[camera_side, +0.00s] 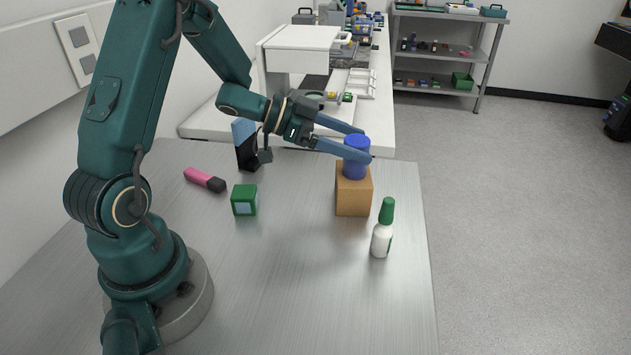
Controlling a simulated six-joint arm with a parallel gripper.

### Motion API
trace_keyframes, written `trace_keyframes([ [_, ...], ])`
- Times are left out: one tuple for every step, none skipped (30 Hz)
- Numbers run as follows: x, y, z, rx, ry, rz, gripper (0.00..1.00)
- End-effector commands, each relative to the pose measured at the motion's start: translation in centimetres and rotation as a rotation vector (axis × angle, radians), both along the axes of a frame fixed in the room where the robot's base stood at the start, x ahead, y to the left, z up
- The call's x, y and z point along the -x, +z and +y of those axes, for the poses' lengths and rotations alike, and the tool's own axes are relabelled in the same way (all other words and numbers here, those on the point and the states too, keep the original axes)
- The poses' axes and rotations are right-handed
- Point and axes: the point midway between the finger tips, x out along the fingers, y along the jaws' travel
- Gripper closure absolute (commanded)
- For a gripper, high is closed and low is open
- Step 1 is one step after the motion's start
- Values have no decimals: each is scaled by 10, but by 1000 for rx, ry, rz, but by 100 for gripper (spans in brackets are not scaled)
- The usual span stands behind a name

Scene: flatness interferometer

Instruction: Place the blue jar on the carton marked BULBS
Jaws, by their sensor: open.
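The blue jar (356,163) stands upright on top of a brown carton (353,197) near the right side of the table. No lettering on the carton can be read from this side. My gripper (367,145) is open, with its two blue-grey fingers reaching from the left around the upper part of the jar. One finger passes on the near side of the jar and the other on the far side. Whether either finger touches the jar cannot be told.
A white bottle with a green cap (382,238) stands in front and right of the carton. A green box (244,200), a pink and black marker-like item (205,180) and a black and blue box (246,152) lie to the left. The table's front middle (320,290) is clear.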

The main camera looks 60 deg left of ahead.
Motion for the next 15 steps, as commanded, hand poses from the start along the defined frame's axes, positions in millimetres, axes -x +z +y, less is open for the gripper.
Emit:
trace_keyframes([
  [9,5,8,-3,7,-2,13],
  [14,8,11,-2,7,-3,13],
  [21,11,16,-3,8,-3,13],
  [26,14,19,-2,7,-3,13],
  [30,16,22,-3,7,-2,13],
  [36,19,26,-2,6,-3,13],
  [40,21,28,-3,6,-2,13],
  [44,22,30,-3,6,-2,13],
  [48,24,33,-2,4,-2,13],
  [50,26,35,-2,6,-1,13],
  [53,27,36,-2,5,-1,13],
  [56,28,38,-1,3,-1,13],
  [58,29,39,-1,3,-1,13],
  [59,30,40,-2,3,-1,13],
  [59,31,41,-7,6,-4,13],
])
